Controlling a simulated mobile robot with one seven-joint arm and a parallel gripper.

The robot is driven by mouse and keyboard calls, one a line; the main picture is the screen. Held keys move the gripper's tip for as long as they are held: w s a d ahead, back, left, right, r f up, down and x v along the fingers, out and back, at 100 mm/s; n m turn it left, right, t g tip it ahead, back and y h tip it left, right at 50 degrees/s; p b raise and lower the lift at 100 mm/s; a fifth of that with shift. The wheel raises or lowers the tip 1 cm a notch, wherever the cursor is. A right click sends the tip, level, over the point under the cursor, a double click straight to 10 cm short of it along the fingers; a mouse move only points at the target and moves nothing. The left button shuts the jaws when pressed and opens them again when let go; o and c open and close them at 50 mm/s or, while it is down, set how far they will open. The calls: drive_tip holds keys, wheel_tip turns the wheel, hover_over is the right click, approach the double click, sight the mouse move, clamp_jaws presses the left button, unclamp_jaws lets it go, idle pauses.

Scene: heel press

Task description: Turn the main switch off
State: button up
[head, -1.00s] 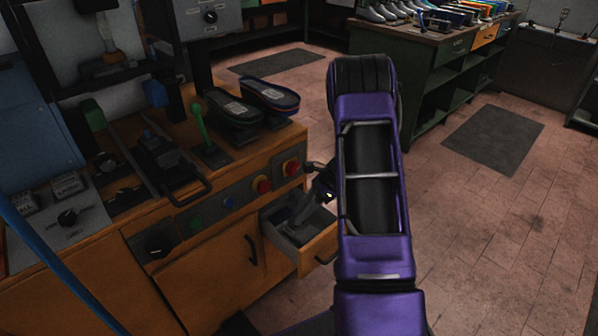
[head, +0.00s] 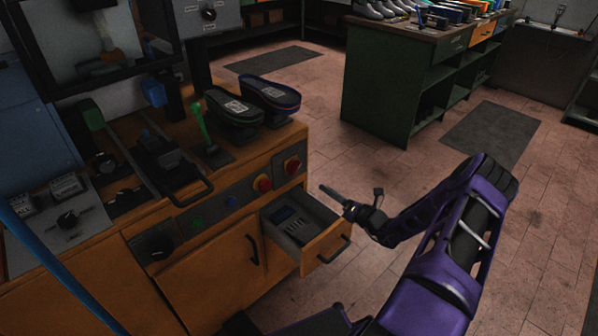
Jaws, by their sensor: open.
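Two red-on-yellow controls, the nearer one (head: 262,184) and the farther one (head: 292,165), sit on the dark front panel of the wooden bench. A black rotary knob (head: 157,249) is at that panel's left end. Another black rotary knob (head: 69,219) sits on a grey plate on the bench top, and one more (head: 208,13) is on a grey box behind. I cannot tell which of these is the main switch; labels are too small to read. My gripper (head: 350,190) is open and empty, right of the panel, beyond the drawer, apart from every control.
An open drawer (head: 325,243) juts from the bench below the red controls, with small items inside. A green lever (head: 203,128), two soles (head: 236,106) and a black handle (head: 190,195) stand on the bench. The floor to the right is clear up to the green table (head: 385,90).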

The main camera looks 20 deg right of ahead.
sight(297, 170)
drive_tip(key=b+x, duration=0.1)
drive_tip(key=x, duration=1.3)
drive_tip(key=shift+w, duration=0.1)
clamp_jaws()
